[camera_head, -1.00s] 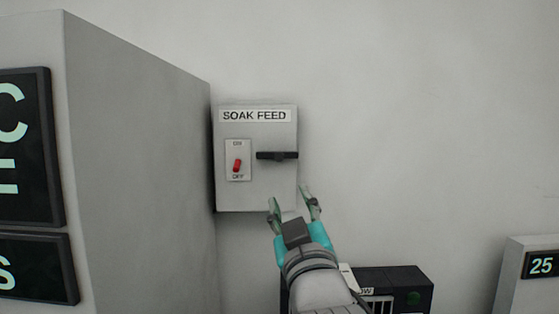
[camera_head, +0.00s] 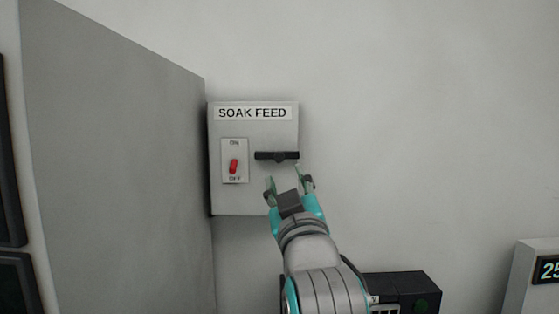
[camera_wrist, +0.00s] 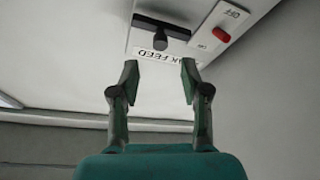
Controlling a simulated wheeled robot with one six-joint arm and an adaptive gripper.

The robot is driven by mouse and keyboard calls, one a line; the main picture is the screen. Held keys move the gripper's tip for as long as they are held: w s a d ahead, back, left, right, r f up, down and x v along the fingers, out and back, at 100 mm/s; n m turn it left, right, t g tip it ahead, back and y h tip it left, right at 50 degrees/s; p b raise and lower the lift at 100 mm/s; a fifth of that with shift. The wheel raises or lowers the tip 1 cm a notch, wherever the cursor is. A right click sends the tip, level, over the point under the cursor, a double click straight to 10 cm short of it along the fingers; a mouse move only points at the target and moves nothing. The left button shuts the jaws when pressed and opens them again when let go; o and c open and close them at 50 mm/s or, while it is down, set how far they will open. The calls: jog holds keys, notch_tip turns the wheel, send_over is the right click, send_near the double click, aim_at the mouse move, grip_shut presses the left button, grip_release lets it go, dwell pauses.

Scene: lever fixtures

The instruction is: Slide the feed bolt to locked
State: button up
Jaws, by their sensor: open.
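The feed bolt is a black horizontal bar with a small knob (camera_head: 277,156) on the right side of the grey SOAK FEED box (camera_head: 228,199). Its right end reaches the box's right edge. In the wrist view the bolt (camera_wrist: 162,28) shows at the top, beyond my fingertips. My gripper (camera_head: 286,180) is open and empty, just below the bolt in the head view and apart from it. In the wrist view my gripper (camera_wrist: 159,80) has its two fingers spread wide with nothing between them. No locked marking can be read.
A red toggle switch (camera_head: 234,166) marked ON and OFF sits left of the bolt, tilted little. A large grey cabinet (camera_head: 120,160) stands close on the left. A black box (camera_head: 405,290) is below right, and a display unit (camera_head: 535,285) at far right. The wall right of the box is clear.

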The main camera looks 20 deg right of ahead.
aim_at(280, 159)
jog(key=x, duration=0.8)
grip_shut()
